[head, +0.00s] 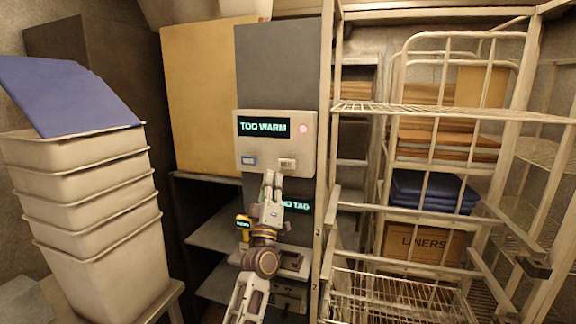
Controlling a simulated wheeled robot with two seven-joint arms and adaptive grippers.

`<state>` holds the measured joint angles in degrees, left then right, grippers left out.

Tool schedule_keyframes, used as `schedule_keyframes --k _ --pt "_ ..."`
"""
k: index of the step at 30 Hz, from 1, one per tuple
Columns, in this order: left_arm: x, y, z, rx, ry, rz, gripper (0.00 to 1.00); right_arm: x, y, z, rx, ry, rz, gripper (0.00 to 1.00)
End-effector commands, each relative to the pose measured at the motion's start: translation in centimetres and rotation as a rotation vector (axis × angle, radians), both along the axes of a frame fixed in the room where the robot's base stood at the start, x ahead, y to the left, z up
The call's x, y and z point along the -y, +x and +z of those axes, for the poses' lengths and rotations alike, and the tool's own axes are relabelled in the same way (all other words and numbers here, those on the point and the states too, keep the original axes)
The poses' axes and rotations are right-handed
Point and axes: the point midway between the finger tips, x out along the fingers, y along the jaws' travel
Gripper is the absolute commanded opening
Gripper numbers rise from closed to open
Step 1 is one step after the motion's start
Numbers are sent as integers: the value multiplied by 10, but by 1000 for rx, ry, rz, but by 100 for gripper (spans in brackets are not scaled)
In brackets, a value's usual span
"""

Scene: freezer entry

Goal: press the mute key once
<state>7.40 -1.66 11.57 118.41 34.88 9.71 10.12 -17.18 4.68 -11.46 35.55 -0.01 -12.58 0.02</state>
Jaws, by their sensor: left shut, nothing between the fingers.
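A pale control panel (276,150) hangs on the dark grey cabinet front. Its display (264,127) reads "TOO WARM", and a pinkish lamp (303,128) is lit beside it. My right gripper is not in view.
A lower display (296,205) ending in "TAG" is partly hidden by my left gripper. A small yellow device (243,226) is left of my wrist. Stacked pale bins (92,190) with a blue lid (68,95) stand left. A wire rack (450,109) stands right.

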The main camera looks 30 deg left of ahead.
Motion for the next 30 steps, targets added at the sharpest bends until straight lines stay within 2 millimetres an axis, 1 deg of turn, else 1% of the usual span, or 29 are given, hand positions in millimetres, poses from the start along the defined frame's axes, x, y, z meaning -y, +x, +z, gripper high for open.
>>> schedule_keyframes --k 12,25,30 --pt "-7 -9 5 69 -66 -22 0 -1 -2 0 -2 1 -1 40" --pt "-7 -8 5 71 -72 -29 0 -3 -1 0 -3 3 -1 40" --pt "-8 -5 5 71 -71 -28 0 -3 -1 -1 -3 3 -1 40"
